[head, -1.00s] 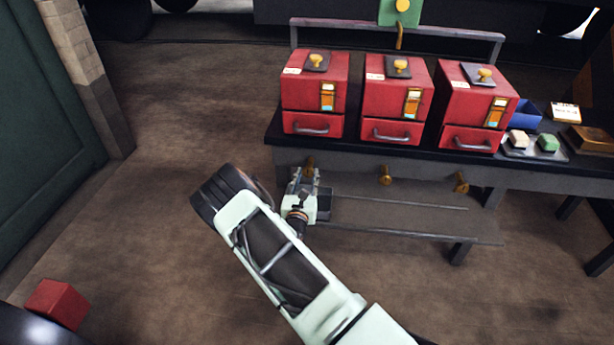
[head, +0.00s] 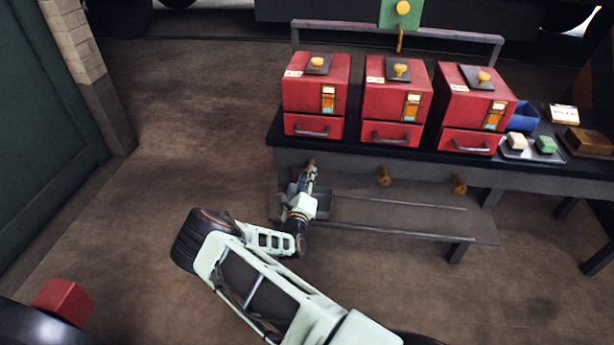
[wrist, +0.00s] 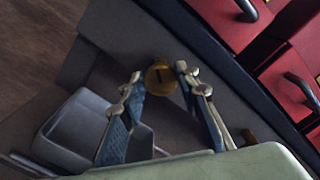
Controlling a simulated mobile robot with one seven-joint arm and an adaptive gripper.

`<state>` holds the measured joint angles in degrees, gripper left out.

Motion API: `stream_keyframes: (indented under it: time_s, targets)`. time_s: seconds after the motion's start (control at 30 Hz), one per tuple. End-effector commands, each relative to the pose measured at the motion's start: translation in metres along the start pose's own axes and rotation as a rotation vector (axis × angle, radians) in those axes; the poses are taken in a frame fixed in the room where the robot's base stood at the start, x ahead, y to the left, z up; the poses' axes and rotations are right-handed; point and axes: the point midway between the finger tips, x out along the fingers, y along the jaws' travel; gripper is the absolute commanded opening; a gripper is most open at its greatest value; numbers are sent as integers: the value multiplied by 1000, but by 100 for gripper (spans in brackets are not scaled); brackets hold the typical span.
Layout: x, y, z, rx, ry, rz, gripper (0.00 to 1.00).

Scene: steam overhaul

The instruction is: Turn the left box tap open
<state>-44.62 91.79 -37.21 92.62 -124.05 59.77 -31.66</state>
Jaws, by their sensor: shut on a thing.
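Three red boxes stand in a row on the bench, and the left box (head: 316,98) has a brass tap (head: 311,162) below it on the bench's front face. My gripper (head: 311,169) reaches this left tap from the front, below the bench top. In the wrist view the tap's round brass face (wrist: 160,77), with a dark line across it, sits between my two fingertips. My gripper (wrist: 160,73) is shut on the tap. In the head view the fingers partly hide the tap.
The middle tap (head: 384,176) and right tap (head: 460,184) stick out along the same bench front. A grey tray (wrist: 80,130) lies beneath the left tap, above a low shelf (head: 400,225). A red cube (head: 64,301) is at the lower left. Open floor lies left of the bench.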

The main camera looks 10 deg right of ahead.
Motion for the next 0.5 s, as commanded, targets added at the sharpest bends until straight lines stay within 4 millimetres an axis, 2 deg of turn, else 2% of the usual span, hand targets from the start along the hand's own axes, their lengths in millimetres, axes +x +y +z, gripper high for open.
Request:
stream_keyframes:
  time_s: [0.5]
  targets:
    - [-1, 2, -2, -445, 2, 1, 5]
